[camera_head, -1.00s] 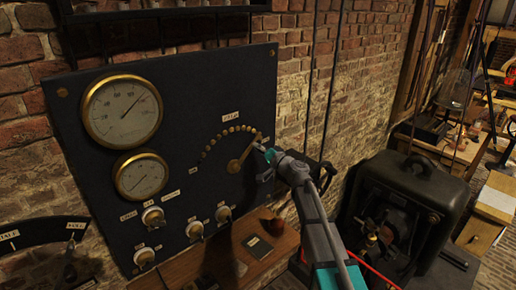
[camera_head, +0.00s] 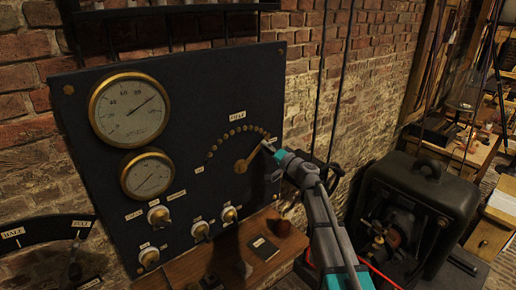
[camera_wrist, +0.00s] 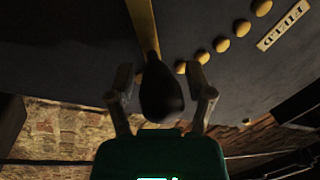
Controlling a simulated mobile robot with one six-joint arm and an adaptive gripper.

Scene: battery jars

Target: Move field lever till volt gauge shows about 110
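The dark panel (camera_head: 78,120) carries a large brass-rimmed gauge (camera_head: 110,138) at upper left. Its needle points up and right; the scale numbers are too small to read surely. A smaller gauge (camera_head: 147,175) sits below it. The brass field lever (camera_head: 252,155) points up and right from its pivot, under an arc of brass studs (camera_head: 231,132) and a label plate (camera_head: 237,117). In the wrist view, the lever's black knob (camera_wrist: 160,95) lies between the fingers of my gripper (camera_wrist: 160,75). The fingers stand apart around it, with gaps visible. My gripper (camera_head: 272,160) hides the lever's end in the head view.
Several small switches (camera_head: 200,230) line the panel's lower part. A dark machine (camera_head: 425,190) stands at right. Another lever dial (camera_head: 35,235) is at lower left.

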